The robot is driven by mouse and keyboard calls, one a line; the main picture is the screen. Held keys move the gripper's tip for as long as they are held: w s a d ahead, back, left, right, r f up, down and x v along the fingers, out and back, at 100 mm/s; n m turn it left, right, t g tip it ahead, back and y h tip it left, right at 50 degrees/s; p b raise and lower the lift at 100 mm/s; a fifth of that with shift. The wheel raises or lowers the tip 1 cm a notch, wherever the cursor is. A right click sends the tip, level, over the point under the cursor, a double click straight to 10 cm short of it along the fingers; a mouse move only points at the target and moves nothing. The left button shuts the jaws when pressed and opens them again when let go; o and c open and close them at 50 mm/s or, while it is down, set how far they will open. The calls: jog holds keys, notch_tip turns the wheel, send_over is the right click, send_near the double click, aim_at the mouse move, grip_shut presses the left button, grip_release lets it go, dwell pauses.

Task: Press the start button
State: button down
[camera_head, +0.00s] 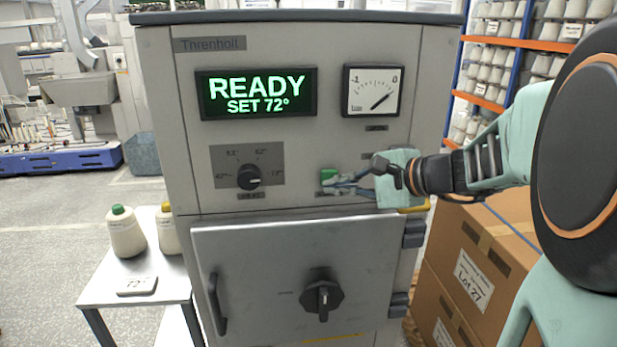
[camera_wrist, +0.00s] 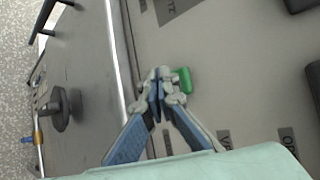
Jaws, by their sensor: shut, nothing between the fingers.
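The green start button (camera_head: 327,175) sits on the grey front panel of the machine, right of the temperature knob. My gripper (camera_head: 330,186) is shut and empty, with its fingertips at the button's lower edge in the head view. In the wrist view the green button (camera_wrist: 184,80) shows just right of the closed fingertips (camera_wrist: 162,76), partly hidden by them. I cannot tell whether the fingertips touch it. The display (camera_head: 256,93) above reads "READY SET 72°".
The temperature knob (camera_head: 249,177) is left of the button. A gauge (camera_head: 372,91) is above. The door (camera_head: 290,270) below is closed, with a handle and a black latch knob (camera_head: 321,296). Cardboard boxes (camera_head: 480,275) stand at right; a small table (camera_head: 110,292) with bobbins is at left.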

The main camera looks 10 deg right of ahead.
jog(key=shift+w, duration=0.1)
dwell(0.5)
jog(key=shift+w, duration=0.3)
jog(key=shift+w+b, duration=0.4)
jog(key=shift+w, duration=0.1)
dwell(0.6)
jog(key=shift+s, duration=0.15)
jog(key=shift+s+b, duration=0.4)
jog(key=shift+s, duration=0.35)
